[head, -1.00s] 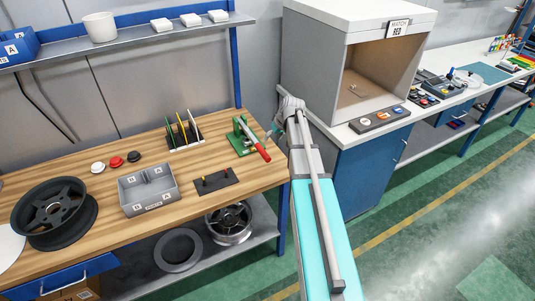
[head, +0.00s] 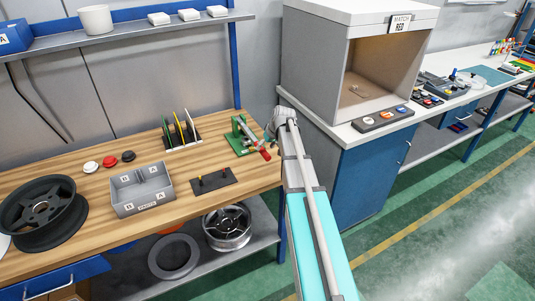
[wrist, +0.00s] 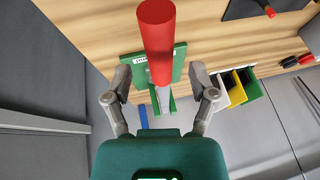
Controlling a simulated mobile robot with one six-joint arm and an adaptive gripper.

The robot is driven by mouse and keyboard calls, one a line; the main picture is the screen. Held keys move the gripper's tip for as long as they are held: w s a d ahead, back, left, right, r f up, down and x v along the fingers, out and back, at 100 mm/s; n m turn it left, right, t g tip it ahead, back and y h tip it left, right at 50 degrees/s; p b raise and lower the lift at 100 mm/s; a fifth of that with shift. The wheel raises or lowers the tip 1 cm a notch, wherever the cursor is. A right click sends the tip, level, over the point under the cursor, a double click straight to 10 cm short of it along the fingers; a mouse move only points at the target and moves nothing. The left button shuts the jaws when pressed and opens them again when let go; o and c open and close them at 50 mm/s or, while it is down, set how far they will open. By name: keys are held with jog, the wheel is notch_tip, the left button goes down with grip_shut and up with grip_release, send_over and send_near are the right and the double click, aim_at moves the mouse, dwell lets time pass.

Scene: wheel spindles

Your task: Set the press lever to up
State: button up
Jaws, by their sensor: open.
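The press (head: 241,138) is green and stands at the right end of the wooden bench. Its lever, with a red handle (head: 257,149), slopes down towards the front right. In the wrist view the red handle (wrist: 158,40) rises large towards the camera, above the green press base (wrist: 180,62). My gripper (wrist: 160,85) is open, one finger on each side of the grey lever shaft, with gaps visible on both sides. In the head view my gripper (head: 270,146) is beside the lever's end, partly hidden by my arm.
A grey bin (head: 142,188), a dark plate with pegs (head: 214,181) and a rack of coloured panels (head: 182,131) stand on the bench left of the press. A grey booth (head: 305,70) stands to the right. A shelf (head: 130,28) hangs above.

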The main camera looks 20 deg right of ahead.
jog(key=shift+b+x, duration=0.95)
jog(key=shift+x, duration=0.45)
jog(key=shift+c, duration=0.2)
